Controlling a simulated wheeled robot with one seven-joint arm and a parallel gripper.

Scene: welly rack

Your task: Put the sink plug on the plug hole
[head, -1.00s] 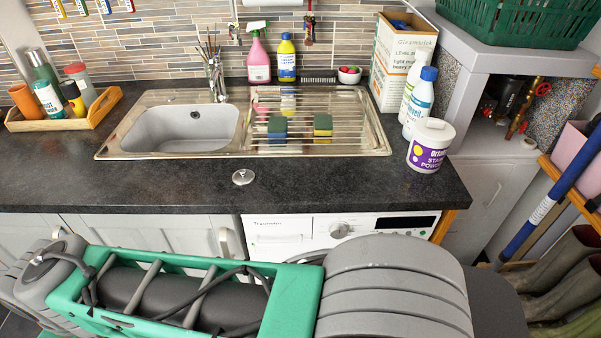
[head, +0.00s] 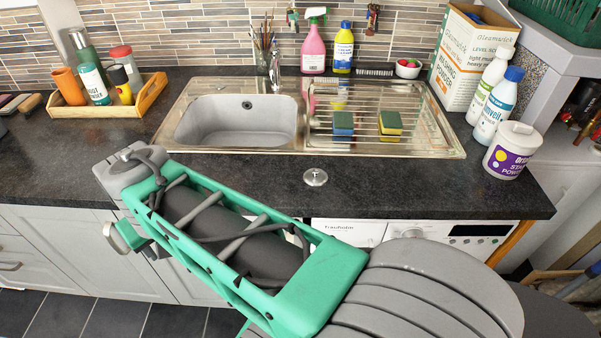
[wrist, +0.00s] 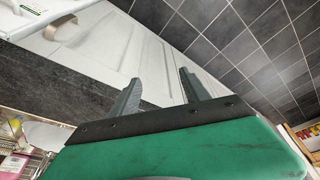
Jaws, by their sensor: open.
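The sink plug (head: 315,177), a small round metal disc with a knob, lies on the dark worktop in front of the sink. The plug hole (head: 247,104) is a dark round spot at the back of the grey sink basin (head: 215,126), and it is uncovered. My gripper (wrist: 158,82) shows in the wrist view with its two fingers apart and nothing between them, in front of the cabinet fronts and floor. In the head view my arm reaches to the left along the worktop's front edge, and the fingers cannot be made out. The plug is apart from my gripper.
A ribbed drainer (head: 400,120) holds two sponges (head: 390,124). Bottles (head: 495,105) and a white tub (head: 512,150) stand at the right. A wooden tray (head: 110,105) with bottles is at the left. The worktop (head: 240,172) around the plug is clear.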

